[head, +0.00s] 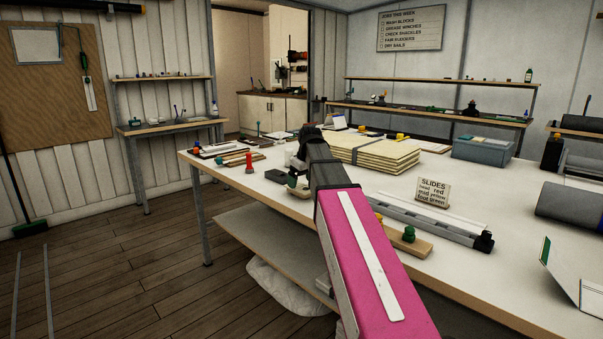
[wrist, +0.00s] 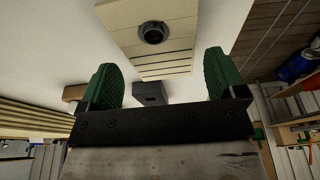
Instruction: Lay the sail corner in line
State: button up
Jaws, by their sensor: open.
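In the wrist view my gripper (wrist: 160,66) is open and empty, its two green ribbed pads wide apart. A pale panel with seam lines (wrist: 137,22) lies ahead of the fingertips, a dark round ring (wrist: 153,32) on it; it looks like the sail corner, though I cannot be sure. A small grey block (wrist: 149,93) shows between the pads, nearer the palm. In the head view my pink arm reaches over the bench and largely hides the gripper. A grey track (head: 432,222) lies right of the arm, with a green slide (head: 409,234) on a wooden strip in front.
The white bench (head: 520,182) carries a strapped stack of folded cream cloth (head: 375,152), a slides sign (head: 433,191), a blue-grey bin (head: 482,151) and a dark roll (head: 570,203). A red piece (head: 249,162) stands near the left end. Bare bench lies between sign and roll.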

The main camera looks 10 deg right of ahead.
aim_at(302, 188)
jog(key=shift+f, duration=0.8)
jog(key=c, duration=0.6)
jog(key=shift+r, duration=2.55)
jog(key=shift+s, duration=0.15)
